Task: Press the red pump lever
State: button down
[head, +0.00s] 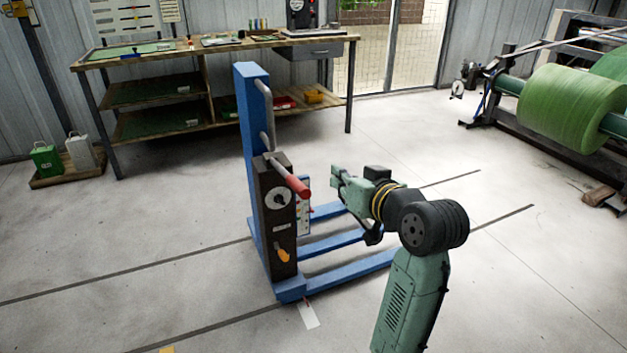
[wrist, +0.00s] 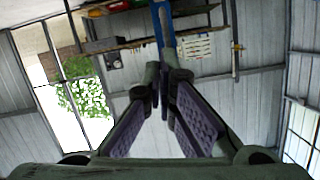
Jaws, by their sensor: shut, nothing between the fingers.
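The red pump lever (head: 297,186) sticks out from the upper front of a dark panel (head: 272,235) on a blue upright stand (head: 246,125). It slants down to the right, with a grey shaft and a red grip. My gripper (head: 337,178) is shut and empty, a little to the right of the grip's end and apart from it in the head view. The wrist view shows my gripper's fingers (wrist: 161,88) together, with part of the blue stand (wrist: 158,22) beyond them. I cannot make out the red grip in the wrist view.
The panel carries a round gauge (head: 278,199) and an orange handle (head: 283,255) below the lever. Blue base legs (head: 345,270) spread right along the floor. A workbench (head: 215,52) stands behind, and a green roll (head: 570,108) at the right. Open floor surrounds the stand.

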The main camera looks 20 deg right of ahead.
jog(key=w+a+f+p, duration=0.1)
jog(key=w+f+p, duration=0.1)
jog(key=w+f, duration=0.4)
jog(key=shift+x, duration=1.9)
jog(key=shift+a+r, duration=0.1)
jog(key=shift+a, duration=0.05)
